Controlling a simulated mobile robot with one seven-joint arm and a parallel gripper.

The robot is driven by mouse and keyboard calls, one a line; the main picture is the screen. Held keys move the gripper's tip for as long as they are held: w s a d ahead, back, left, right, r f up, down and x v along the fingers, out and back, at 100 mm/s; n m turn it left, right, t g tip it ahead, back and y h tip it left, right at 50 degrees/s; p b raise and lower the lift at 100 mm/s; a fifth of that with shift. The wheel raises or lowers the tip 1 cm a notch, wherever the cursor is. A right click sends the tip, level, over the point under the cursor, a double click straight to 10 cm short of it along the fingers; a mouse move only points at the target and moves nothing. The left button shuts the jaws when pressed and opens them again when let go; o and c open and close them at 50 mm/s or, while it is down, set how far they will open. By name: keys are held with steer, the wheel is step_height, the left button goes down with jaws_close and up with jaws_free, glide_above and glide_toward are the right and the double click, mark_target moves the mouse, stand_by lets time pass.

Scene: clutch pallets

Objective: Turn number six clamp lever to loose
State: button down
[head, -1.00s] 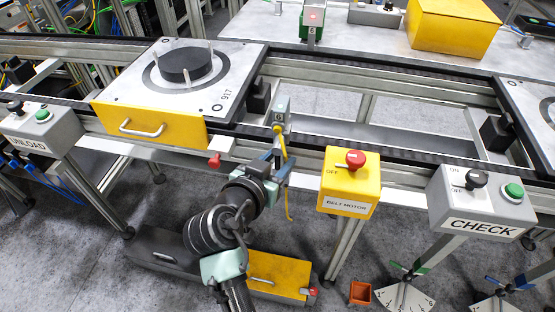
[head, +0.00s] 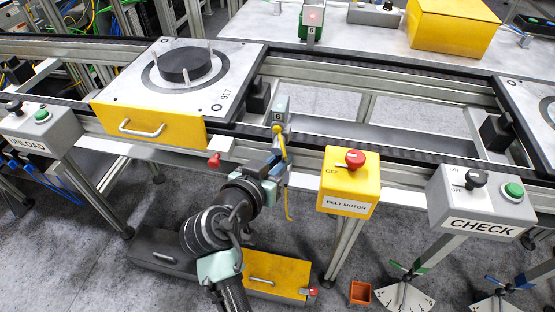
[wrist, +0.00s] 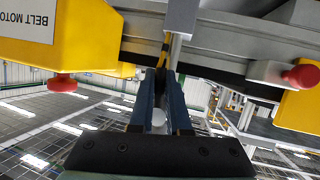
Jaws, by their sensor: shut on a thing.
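The number six clamp is a small grey block (head: 281,108) with a "6" label on the conveyor's front rail, between the yellow drawer and the belt motor box. A yellow lever (head: 281,142) hangs below it. My gripper (head: 279,165) is at the lever, below the block. In the wrist view my two blue fingers (wrist: 160,108) are shut around the lever, whose yellow part (wrist: 171,52) runs up from between them. A pale round end shows between the fingers. Part of the lever is hidden by the fingers.
The grey CHECK box (head: 480,202) is farther right. A pallet (head: 205,85) rests on the conveyor behind left.

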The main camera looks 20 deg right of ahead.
steer(key=shift+s+d+r+n+t+h+b, duration=0.25)
steer(key=shift+d+r+n+h+b, duration=0.55)
steer(key=shift+n, duration=1.15)
steer(key=shift+s+d+r+n+t+h+b, duration=0.15)
steer(key=shift+s+n+h+b, duration=0.2)
steer(key=shift+n+h, duration=1.25)
steer(key=shift+s+d+r+n+t+h+b, duration=0.1)
steer(key=shift+s+d+r+n+h+b, duration=0.4)
steer(key=shift+n, duration=1.85)
steer(key=shift+w+a, duration=0.15)
steer(key=shift+w, duration=0.05)
steer(key=c, duration=0.9)
jaws_free()
steer(key=shift+a, duration=0.1)
steer(key=v, duration=0.6)
steer(key=b+v, duration=0.1)
steer(key=v, duration=0.5)
steer(key=shift+s+a+f, duration=0.2)
steer(key=shift+a+f, duration=0.05)
steer(key=shift+a, duration=0.1)
